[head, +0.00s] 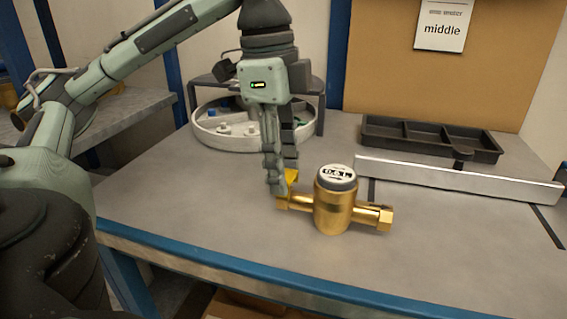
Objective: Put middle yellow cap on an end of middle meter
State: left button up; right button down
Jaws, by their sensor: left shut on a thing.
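The brass meter (334,212) with a grey and white round top stands upright on the grey table, its two threaded ends pointing left and right. My left gripper (279,185) points down at the meter's left end and is shut on a yellow cap (291,177). The cap is partly hidden by the fingers. It is at or just above the left end; I cannot tell whether it is seated on it. The right end (385,218) is bare brass. My right gripper is not in view.
A black divided tray (430,138) and a long metal bar (455,181) lie behind and right of the meter. A round white tray (215,138) with small parts stands behind my left gripper. A sign reading "middle" (442,28) hangs on the back board. The table front is clear.

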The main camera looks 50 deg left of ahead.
pick_arm(q)
jog(key=shift+f, duration=0.25)
jog(key=shift+f, duration=0.65)
jog(key=o, duration=0.8)
jog(key=shift+o, duration=0.7)
jog(key=o, duration=0.3)
jog(key=shift+o, duration=0.2)
